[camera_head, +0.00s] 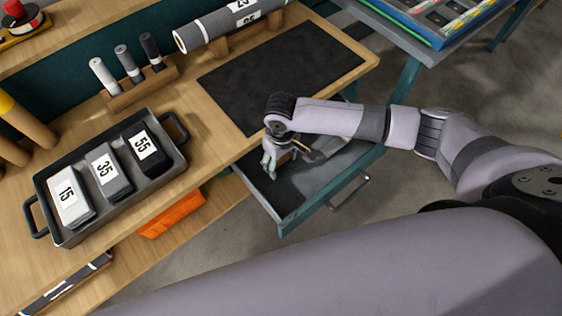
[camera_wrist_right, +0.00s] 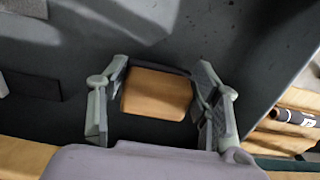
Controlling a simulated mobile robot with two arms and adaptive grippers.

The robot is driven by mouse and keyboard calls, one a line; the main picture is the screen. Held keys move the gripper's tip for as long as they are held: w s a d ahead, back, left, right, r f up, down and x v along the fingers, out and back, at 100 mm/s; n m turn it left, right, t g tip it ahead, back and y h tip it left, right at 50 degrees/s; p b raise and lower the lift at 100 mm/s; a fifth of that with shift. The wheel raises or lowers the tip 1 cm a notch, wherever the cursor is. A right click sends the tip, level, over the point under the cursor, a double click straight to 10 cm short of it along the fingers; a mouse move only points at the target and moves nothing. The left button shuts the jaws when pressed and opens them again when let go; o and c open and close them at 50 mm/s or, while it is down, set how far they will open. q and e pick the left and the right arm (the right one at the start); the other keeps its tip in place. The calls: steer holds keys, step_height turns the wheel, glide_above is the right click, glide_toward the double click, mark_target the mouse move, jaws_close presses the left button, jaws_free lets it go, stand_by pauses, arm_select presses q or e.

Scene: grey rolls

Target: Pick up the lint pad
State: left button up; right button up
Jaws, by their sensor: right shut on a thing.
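My right gripper (camera_head: 279,152) reaches down into the open teal drawer (camera_head: 322,201) under the bench. In the right wrist view my right gripper (camera_wrist_right: 158,104) is shut on a small tan, wood-coloured block (camera_wrist_right: 156,93), with one finger on each side of it. This block is likely the lint pad; its underside is hidden. In the head view the gripper and arm mostly hide it. The dark drawer floor surrounds it. My left gripper is not in view.
A black tray (camera_head: 62,236) with blocks marked 15, 35 and 55 stands on the wooden bench. A dark mat (camera_head: 290,70) lies beside the drawer, with a grey roll (camera_head: 222,26) on a stand behind. An orange bin (camera_head: 172,213) sits below the bench top.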

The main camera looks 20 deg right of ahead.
mark_target(282, 160)
step_height(282, 160, up, 18)
steer(key=shift+r, duration=0.15)
